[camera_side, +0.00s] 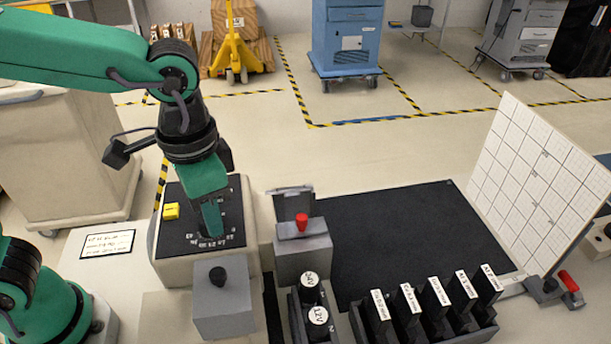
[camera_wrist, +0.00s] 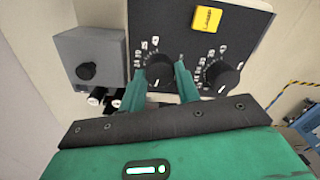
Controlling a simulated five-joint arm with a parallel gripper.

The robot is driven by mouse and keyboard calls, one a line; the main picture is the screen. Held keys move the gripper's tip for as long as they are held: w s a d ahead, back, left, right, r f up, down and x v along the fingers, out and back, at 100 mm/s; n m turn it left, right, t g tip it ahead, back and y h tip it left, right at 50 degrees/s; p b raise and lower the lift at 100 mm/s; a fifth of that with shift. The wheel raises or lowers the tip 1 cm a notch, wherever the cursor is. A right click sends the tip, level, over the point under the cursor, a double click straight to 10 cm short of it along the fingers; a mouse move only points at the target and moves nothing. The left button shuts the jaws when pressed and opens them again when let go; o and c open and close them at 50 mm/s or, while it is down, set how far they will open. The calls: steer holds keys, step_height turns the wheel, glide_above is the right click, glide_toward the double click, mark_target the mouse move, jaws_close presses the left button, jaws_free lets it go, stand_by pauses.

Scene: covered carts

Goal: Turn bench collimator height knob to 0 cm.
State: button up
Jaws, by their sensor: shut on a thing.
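A dark control panel (camera_side: 174,236) with a yellow block (camera_side: 171,211) stands below my arm in the side view. My gripper (camera_side: 212,230) points down onto it and hides what it holds there. In the wrist view my gripper (camera_wrist: 160,73) has one green finger on each side of a black dial knob (camera_wrist: 159,66) and is shut on it. A white mark on this knob faces the bottom of the picture. Numbers ring it, too small to read surely. A second black knob (camera_wrist: 221,77) with its own scale sits to its right, free of the fingers. I cannot tell which knob is labelled height.
A grey box with a black knob (camera_side: 217,275) stands in front of the panel. A grey box with a red knob (camera_side: 301,222) is to its right. Labelled black holders (camera_side: 434,306) and cylinders (camera_side: 310,287) are at the front. A white gridded board (camera_side: 535,180) stands right. The black mat (camera_side: 400,235) is clear.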

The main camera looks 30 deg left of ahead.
steer(key=o, duration=1)
steer(key=shift+r, duration=0.1)
steer(key=shift+r, duration=3.85)
steer(key=a, duration=0.3)
steer(key=a+f+n+t, duration=0.1)
steer(key=a, duration=0.2)
steer(key=a+f+n+t+h, duration=0.1)
steer(key=a, duration=0.2)
steer(key=shift+w+a, duration=0.15)
steer(key=shift+w, duration=0.2)
steer(key=a+f+n+t, duration=0.1)
steer(key=a, duration=0.2)
steer(key=s+a+f+n+t, duration=0.1)
steer(key=a, duration=0.2)
steer(key=s+a+f+n+t+y, duration=0.1)
steer(key=a+f, duration=0.1)
steer(key=a, duration=0.1)
steer(key=shift+s+a+t, duration=0.1)
steer(key=shift+a+t, duration=0.05)
steer(key=shift+t, duration=0.15)
